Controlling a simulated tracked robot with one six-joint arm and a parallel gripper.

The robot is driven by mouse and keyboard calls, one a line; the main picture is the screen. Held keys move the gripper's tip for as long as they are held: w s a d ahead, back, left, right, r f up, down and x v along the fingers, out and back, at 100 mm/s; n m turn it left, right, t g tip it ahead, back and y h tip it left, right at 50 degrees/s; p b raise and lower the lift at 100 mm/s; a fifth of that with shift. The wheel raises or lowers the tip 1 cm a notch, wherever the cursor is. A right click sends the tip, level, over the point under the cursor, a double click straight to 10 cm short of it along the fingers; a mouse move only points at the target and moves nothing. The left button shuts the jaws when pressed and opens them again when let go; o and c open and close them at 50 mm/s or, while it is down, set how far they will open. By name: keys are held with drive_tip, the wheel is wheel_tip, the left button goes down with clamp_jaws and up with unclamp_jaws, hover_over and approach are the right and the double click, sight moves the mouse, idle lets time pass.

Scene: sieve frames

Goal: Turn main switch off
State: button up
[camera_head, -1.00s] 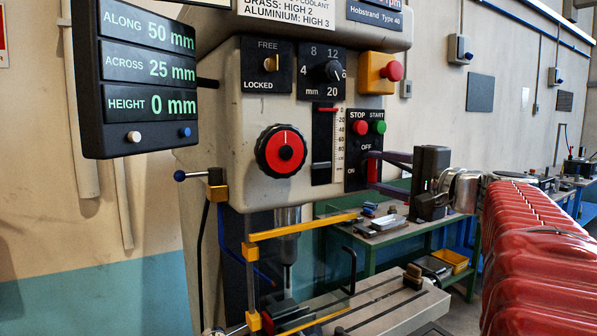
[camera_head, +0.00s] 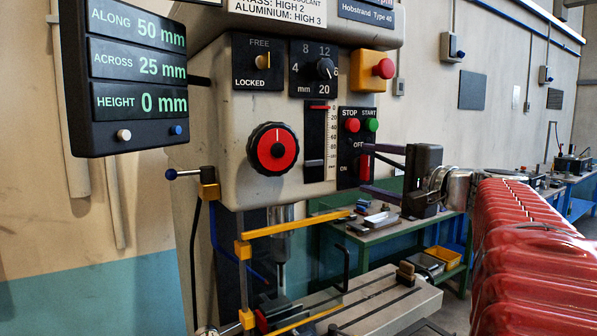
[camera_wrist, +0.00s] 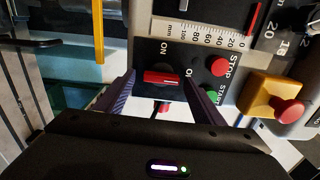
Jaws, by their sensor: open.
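The main switch (camera_head: 364,171) is a red handle low on the black panel, with OFF marked above it and ON to its left. In the wrist view the red handle (camera_wrist: 160,78) sits on a round black base, its long side in line with the OFF label. My gripper (camera_head: 366,168) is open, its dark fingers reaching from the right to the panel, one above and one below the handle. In the wrist view my gripper (camera_wrist: 160,82) has a finger on either side of the handle, with gaps visible. Contact cannot be told.
Red STOP (camera_head: 352,125) and green START (camera_head: 371,125) buttons sit just above the upper finger. A yellow box with a red button (camera_head: 371,70) is higher up. A red-black dial (camera_head: 273,149) is left. A yellow bar (camera_head: 298,225) and the machine table (camera_head: 385,305) lie below.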

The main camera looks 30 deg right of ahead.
drive_tip(key=s, duration=1.3)
drive_tip(key=shift+s+d, duration=0.2)
drive_tip(key=shift+s, duration=0.2)
drive_tip(key=shift+w+f, duration=0.1)
